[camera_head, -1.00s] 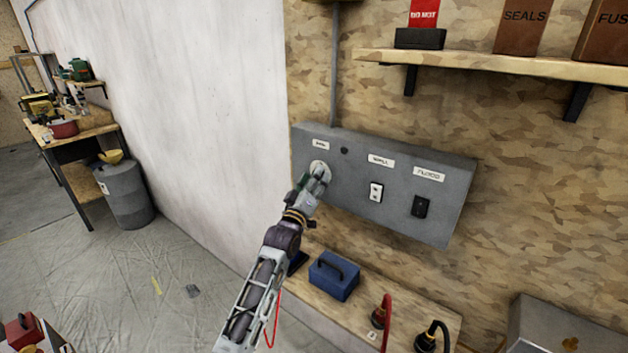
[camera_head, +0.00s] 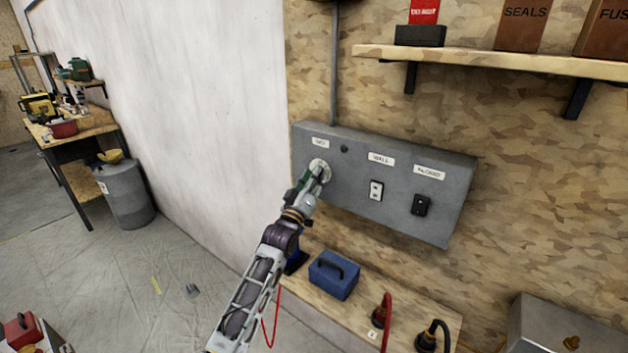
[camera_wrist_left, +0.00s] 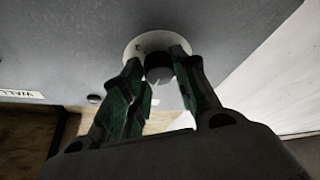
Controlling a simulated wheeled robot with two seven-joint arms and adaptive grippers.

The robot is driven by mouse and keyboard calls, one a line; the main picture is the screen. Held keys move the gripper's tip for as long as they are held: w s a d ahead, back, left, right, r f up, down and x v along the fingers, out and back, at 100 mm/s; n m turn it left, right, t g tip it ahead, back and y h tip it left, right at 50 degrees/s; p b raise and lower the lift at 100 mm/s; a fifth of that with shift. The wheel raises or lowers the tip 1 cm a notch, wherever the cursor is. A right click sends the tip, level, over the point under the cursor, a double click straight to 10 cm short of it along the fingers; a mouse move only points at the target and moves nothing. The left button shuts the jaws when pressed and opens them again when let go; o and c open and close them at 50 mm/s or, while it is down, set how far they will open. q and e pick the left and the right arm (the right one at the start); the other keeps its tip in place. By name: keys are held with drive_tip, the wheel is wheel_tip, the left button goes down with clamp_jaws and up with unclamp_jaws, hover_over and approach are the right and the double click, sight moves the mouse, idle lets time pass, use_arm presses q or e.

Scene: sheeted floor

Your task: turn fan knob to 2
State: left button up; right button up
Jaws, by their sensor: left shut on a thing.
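The fan knob (camera_wrist_left: 158,68) is a dark round knob on a pale round dial plate (camera_wrist_left: 146,42), seen in the left wrist view. The dial plate also shows in the head view (camera_head: 319,167) at the left end of a grey control box (camera_head: 345,205) on the wall. My left gripper (camera_head: 318,176) reaches up to the dial. Its green fingers (camera_wrist_left: 160,80) stand on both sides of the knob and are shut on it. The gripper hides most of the knob in the head view, and the number it points to cannot be read. My right gripper is not in view.
A white switch (camera_head: 376,190) and a black switch (camera_head: 421,205) sit right of the dial. Below are a blue case (camera_head: 334,275) and cables with red (camera_head: 382,310) and black plugs on a wooden bench. A wooden shelf (camera_head: 490,65) is above.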

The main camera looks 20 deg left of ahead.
use_arm(q)
drive_tip(key=shift+w+a+m+g+h, duration=0.15)
drive_tip(key=shift+m+g+h, duration=0.5)
drive_tip(key=shift+m+h, duration=1.9)
drive_tip(key=shift+s+a+m+g+h, duration=0.15)
drive_tip(key=shift+m+g+h, duration=0.55)
drive_tip(key=shift+m, duration=3.75)
drive_tip(key=shift+w+a+m+g+h, duration=0.15)
drive_tip(key=shift+m+g+h, duration=0.5)
drive_tip(key=shift+m+h, duration=1.9)
drive_tip(key=shift+m+y, duration=1)
drive_tip(key=shift+m, duration=0.15)
drive_tip(key=o, duration=1)
